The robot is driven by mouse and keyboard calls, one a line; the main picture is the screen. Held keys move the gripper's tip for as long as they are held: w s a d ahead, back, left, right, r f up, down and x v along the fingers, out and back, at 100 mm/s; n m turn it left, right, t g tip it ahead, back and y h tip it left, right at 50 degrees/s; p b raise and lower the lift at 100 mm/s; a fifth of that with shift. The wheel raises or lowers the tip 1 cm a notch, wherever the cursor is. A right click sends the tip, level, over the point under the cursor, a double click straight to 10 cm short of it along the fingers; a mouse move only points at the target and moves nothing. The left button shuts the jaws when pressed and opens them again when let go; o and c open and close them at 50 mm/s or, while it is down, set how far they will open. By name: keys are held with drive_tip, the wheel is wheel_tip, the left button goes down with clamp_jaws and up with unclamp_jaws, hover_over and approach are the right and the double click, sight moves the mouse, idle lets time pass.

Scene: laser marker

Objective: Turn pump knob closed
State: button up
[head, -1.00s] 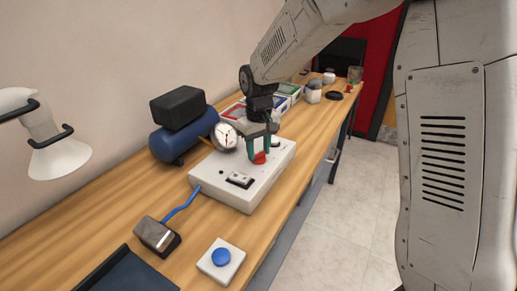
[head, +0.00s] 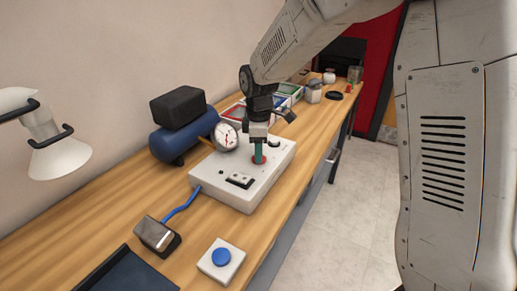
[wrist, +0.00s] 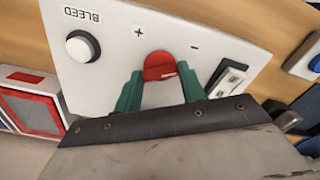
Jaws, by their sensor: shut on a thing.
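The pump is a white box (head: 232,198) on the wooden bench, with a round gauge (head: 226,136) at its back edge. Its red knob (wrist: 159,66) sits between a plus and a minus mark in the wrist view. My gripper (wrist: 160,88) points down with its green fingers on either side of the red knob, shut on it. In the head view my gripper (head: 259,158) stands over the box top, and its fingers hide most of the knob. A round white BLEED button (wrist: 81,47) and a black-framed switch (wrist: 229,77) lie to either side.
A blue tank (head: 178,142) with a black block on top stands behind the box. A blue button on a white base (head: 221,260) and a small metal-topped block (head: 157,235) are in front. Boxes and jars stand farther along the bench.

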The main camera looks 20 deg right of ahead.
drive_tip(key=shift+w+r+n, duration=0.1)
drive_tip(key=shift+n, duration=1.5)
drive_tip(key=o, duration=1)
wheel_tip(320, 180, up, 8)
drive_tip(key=shift+f, duration=0.1)
